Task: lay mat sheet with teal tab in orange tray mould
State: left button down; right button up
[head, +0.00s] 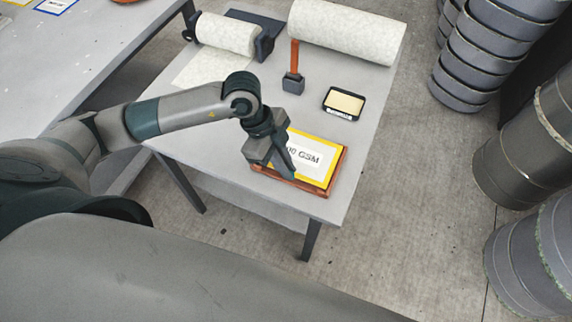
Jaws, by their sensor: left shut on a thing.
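The orange tray mould (341,167) lies near the front right corner of the table. A white sheet with a yellow border (325,155) and printed text ending in "GSM" lies over it, with orange edges showing around it. My left gripper (281,165) points down at the sheet's left side. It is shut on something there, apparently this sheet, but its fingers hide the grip. My right gripper is not in view.
The table (225,135) also carries a small white roll on a dark stand (228,35), a large white roll (345,30), an orange-handled tool (294,65) and a dark-framed scale-like box (344,103). Dark stacked drums (490,60) stand on the floor at right.

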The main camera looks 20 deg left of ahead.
pick_arm(q)
jog(key=shift+f+b, duration=0.3)
jog(key=shift+f, duration=0.45)
dwell(0.6)
jog(key=c, duration=1.8)
grip_release()
jog(key=shift+a+r, duration=0.1)
jog(key=shift+r, duration=0.05)
